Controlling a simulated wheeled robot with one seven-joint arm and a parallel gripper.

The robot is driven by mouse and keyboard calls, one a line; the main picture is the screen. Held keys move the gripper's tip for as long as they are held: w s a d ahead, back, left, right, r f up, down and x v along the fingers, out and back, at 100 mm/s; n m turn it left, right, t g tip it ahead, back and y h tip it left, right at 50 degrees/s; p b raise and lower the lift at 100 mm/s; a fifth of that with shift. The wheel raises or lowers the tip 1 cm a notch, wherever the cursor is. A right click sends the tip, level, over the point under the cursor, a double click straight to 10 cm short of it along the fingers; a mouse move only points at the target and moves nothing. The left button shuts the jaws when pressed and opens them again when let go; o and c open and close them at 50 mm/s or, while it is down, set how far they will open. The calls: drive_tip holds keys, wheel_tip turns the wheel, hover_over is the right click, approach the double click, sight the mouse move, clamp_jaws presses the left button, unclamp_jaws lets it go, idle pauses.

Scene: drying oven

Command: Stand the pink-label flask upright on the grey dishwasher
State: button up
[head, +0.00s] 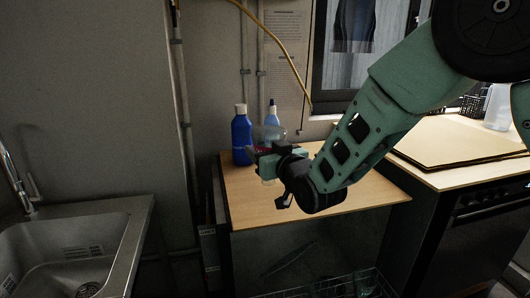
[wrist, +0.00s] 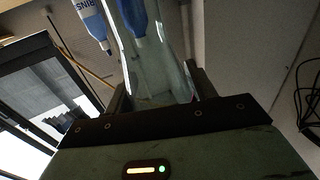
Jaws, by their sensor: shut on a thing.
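My gripper (head: 266,162) is shut on a clear flask (head: 269,132), above the wooden-topped counter in the head view. A bit of pink label shows beside the jaws. In the wrist view the transparent flask (wrist: 158,75) lies between the two fingers of my gripper (wrist: 160,92); its far end runs out of the picture. Its exact tilt and whether it touches the counter I cannot tell. Below the wooden top (head: 330,200) is a dark grey front with a wire rack (head: 340,287) low down; I cannot tell for sure whether this is the grey dishwasher.
A blue bottle (head: 242,135) and a blue-and-white squeeze bottle (head: 271,113) stand behind my gripper, close to it. A steel sink (head: 140,225) is at left. A second counter (head: 500,178) at right holds a wooden board (head: 455,143). The right part of the middle top is clear.

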drive_tip(key=shift+r+p, duration=0.3)
drive_tip(key=shift+r, duration=0.55)
drive_tip(key=shift+f+m+b, duration=0.25)
drive_tip(key=shift+m+b, duration=0.7)
drive_tip(key=shift+m, duration=0.15)
drive_tip(key=m+b, duration=0.2)
drive_tip(key=m, duration=0.3)
drive_tip(key=shift+d+b, duration=0.1)
drive_tip(key=shift+b, duration=0.2)
drive_tip(key=shift+r+m, duration=0.25)
drive_tip(key=shift+m, duration=0.65)
